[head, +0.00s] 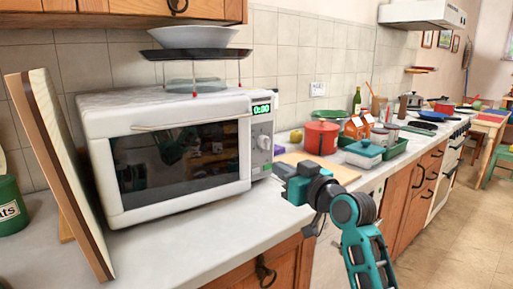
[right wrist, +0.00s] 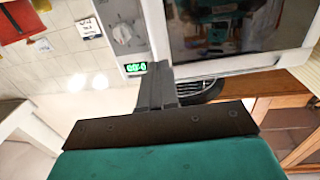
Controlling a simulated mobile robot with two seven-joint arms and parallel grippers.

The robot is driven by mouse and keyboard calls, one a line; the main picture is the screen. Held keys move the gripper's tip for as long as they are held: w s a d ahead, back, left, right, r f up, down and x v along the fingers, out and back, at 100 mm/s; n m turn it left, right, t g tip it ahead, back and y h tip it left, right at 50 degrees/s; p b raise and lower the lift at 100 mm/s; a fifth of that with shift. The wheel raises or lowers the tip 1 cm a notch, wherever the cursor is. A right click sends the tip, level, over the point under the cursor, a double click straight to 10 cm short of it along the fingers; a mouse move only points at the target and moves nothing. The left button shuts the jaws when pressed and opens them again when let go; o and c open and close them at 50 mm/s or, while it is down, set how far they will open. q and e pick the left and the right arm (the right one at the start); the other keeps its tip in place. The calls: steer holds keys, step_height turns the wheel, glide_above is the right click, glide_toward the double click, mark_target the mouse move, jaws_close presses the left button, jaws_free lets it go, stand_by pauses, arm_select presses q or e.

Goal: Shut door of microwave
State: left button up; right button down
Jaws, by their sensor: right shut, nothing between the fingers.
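The white microwave (head: 185,107) stands on the counter with its control panel on the right and a green display reading 0:00. Its dark-windowed door (head: 180,165) looks shut or almost shut; I cannot tell whether a small gap remains. My right gripper (head: 280,171) is shut and empty, just in front of the lower right part of the microwave. In the right wrist view, its closed fingers (right wrist: 155,80) point at the microwave front, near the display (right wrist: 135,68) and the door window (right wrist: 235,25). I cannot tell whether they touch it. My left gripper is out of view.
A tilted wooden board (head: 55,165) leans close to the microwave's left side. A rack with a bowl (head: 193,36) stands on top. A cutting board (head: 318,166), a red pot (head: 321,137) and a glass-lidded container (head: 363,153) lie to the right.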

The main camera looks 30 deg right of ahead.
mark_target(245, 148)
steer(key=w, duration=1.4)
steer(key=shift+d, duration=0.1)
